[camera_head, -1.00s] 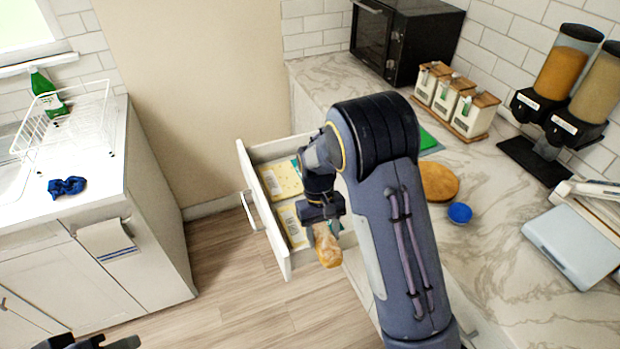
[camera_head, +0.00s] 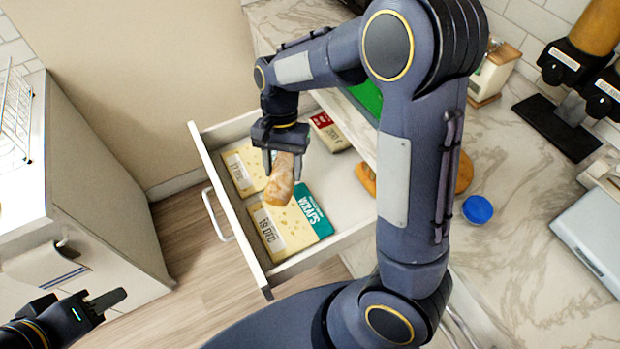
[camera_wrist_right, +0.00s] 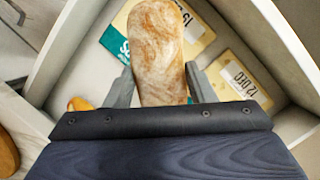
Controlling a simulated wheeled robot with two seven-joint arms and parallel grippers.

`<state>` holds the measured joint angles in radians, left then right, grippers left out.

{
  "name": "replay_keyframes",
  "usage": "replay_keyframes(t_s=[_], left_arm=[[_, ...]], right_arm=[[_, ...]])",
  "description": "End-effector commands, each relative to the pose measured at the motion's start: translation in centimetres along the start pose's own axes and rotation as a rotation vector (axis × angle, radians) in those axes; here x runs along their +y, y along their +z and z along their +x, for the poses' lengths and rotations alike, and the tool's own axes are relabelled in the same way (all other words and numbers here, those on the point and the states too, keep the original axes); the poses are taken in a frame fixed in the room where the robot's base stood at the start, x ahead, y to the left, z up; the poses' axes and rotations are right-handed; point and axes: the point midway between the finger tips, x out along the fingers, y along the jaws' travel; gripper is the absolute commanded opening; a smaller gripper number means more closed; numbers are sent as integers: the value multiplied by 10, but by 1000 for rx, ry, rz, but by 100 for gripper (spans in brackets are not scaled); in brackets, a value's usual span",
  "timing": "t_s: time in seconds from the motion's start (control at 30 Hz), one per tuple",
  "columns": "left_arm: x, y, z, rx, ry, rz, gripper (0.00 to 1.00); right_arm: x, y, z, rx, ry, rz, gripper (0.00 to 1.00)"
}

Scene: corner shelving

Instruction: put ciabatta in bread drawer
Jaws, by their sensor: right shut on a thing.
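The ciabatta (camera_head: 279,179) is a brown, floury loaf. My right gripper (camera_head: 278,160) is shut on it and holds it above the open drawer (camera_head: 205,165). In the right wrist view the loaf (camera_wrist_right: 157,45) sits between the two fingers of the right gripper (camera_wrist_right: 152,88), with the drawer (camera_wrist_right: 75,50) below. The drawer holds yellow packs (camera_head: 272,232), a teal wraps pack (camera_head: 309,208) and a red-and-cream pack (camera_head: 329,131).
A marble counter (camera_head: 520,225) lies right of the drawer with a blue lid (camera_head: 477,209) and dispensers (camera_head: 575,60). An orange-brown item (camera_head: 365,178) shows at the drawer's right side. A white cabinet (camera_head: 95,180) stands left, with bare floor between.

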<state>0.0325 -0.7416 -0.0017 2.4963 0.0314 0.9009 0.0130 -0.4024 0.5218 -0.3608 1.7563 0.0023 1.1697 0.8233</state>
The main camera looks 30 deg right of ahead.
Motion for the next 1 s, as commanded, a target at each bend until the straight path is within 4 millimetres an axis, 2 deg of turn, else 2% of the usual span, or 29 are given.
replay_keyframes(t_s=[0.03, 0.2, 0.4, 0.53, 0.67, 0.97, 1.0], left_arm=[[-8, 9, 18, 0, 0, 0, 36], [-20, 22, 43, 1, 0, 0, 36], [-28, 31, 60, 1, 0, 0, 36], [-29, 32, 64, 1, 0, 0, 36], [-29, 32, 64, 1, 0, 0, 36], [-29, 31, 62, 1, 0, 0, 36], [-29, 32, 63, 1, 0, 0, 36]], right_arm=[[2, 10, 6, -6, -33, 108, 27], [16, 49, -1, -40, -108, 483, 27], [33, 80, -3, -77, -166, 786, 27], [38, 88, -3, -90, -180, 876, 27], [28, 75, -2, -94, -180, 902, 27], [-20, 12, 10, -94, -179, 902, 27], [-24, 4, 17, -94, -177, 901, 27]])
